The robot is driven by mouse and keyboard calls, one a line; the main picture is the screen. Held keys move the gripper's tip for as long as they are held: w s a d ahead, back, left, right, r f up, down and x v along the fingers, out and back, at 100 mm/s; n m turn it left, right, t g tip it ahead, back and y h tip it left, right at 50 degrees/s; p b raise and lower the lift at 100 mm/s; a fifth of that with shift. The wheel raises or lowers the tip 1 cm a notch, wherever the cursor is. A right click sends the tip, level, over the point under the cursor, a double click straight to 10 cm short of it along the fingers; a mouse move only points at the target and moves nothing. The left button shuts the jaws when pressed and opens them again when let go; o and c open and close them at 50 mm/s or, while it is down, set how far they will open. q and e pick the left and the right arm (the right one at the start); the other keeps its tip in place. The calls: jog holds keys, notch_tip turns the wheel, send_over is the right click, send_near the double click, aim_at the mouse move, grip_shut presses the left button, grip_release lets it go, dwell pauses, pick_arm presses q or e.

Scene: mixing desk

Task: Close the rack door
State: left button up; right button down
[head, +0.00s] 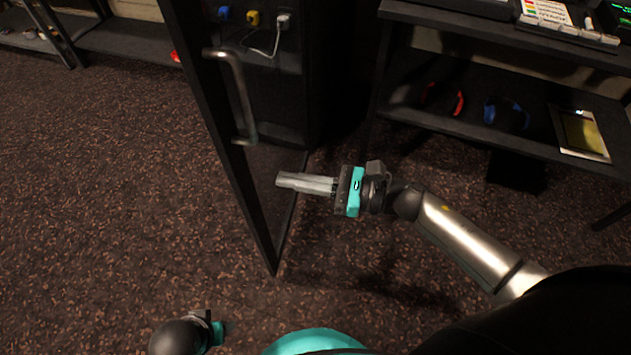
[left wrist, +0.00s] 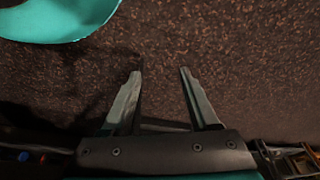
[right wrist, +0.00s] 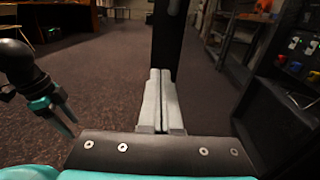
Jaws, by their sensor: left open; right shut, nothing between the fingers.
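The rack door (head: 241,178) is a dark, narrow panel standing open in the head view, swung out from the rack (head: 342,75). A grey bar handle (head: 240,95) is on its face. My right gripper (head: 279,181) is shut and empty. It points left at the door's inner side, at the lower part; I cannot tell whether it touches. In the right wrist view its fingers (right wrist: 160,72) lie together, with the dark door edge (right wrist: 170,35) straight ahead. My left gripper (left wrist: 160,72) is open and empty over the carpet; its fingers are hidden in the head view.
Blue, yellow and white plugs (head: 254,18) sit inside the rack. A desk shelf (head: 460,125) with headphones (head: 505,113) and a tablet (head: 579,134) stands at right. Another low shelf (head: 130,42) is at the upper left. Carpet left of the door is clear.

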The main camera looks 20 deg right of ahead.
aim_at(239, 172)
jog(key=x, duration=0.6)
jog(key=shift+b, duration=0.3)
pick_arm(q)
jog(key=shift+w+d+r, duration=0.1)
jog(key=shift+w+r, duration=0.35)
jog(key=shift+r, duration=0.35)
pick_arm(e)
jog(key=shift+w+a, duration=0.2)
jog(key=shift+a, duration=0.2)
